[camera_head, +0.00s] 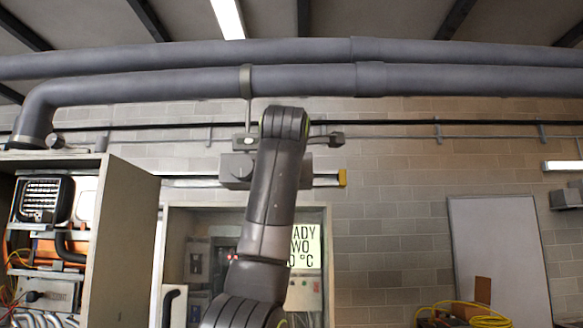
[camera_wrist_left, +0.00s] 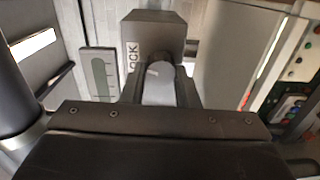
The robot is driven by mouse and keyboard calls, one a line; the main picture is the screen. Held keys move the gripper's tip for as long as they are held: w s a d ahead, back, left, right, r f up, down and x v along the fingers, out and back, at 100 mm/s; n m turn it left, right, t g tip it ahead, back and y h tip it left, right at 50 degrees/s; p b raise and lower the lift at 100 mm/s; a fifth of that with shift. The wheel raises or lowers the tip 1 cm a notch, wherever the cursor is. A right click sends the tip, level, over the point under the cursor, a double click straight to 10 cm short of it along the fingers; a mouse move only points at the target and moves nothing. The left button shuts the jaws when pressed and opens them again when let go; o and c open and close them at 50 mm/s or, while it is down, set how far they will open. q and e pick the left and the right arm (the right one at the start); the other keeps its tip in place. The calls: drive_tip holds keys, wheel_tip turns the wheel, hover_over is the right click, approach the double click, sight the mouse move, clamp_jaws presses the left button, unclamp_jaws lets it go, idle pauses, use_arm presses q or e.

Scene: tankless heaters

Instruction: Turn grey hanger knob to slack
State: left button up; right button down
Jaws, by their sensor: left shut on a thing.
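In the left wrist view a light grey knob (camera_wrist_left: 158,84) with a pale mark on top stands between the fingers of my left gripper (camera_wrist_left: 160,92), which is shut on it. Behind it is a dark grey hanger box (camera_wrist_left: 152,32) with lettering that reads as "LOCK", partly covered. In the head view my left arm rises through the middle and hides the gripper and knob. A grey box (camera_head: 236,169) shows just left of the arm, below the hanger strap (camera_head: 246,82) on the lower pipe. My right gripper is not in view.
Two large grey pipes (camera_head: 200,82) cross overhead. An open cabinet (camera_head: 128,215) with wiring stands at left. A sign (camera_head: 303,240) hangs behind my arm. A whiteboard (camera_head: 498,250) is at right. In the wrist view a green-grey slotted plate (camera_wrist_left: 100,75) is left of the knob.

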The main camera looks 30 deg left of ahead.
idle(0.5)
use_arm(q)
drive_tip(key=o, duration=1)
drive_tip(key=shift+c, duration=0.2)
drive_tip(key=shift+s+d, duration=0.15)
drive_tip(key=shift+s, duration=0.1)
drive_tip(key=b+v, duration=0.7)
drive_tip(key=v, duration=1)
drive_tip(key=shift+b, duration=0.3)
drive_tip(key=shift+w+f, duration=0.1)
drive_tip(key=shift+f, duration=0.05)
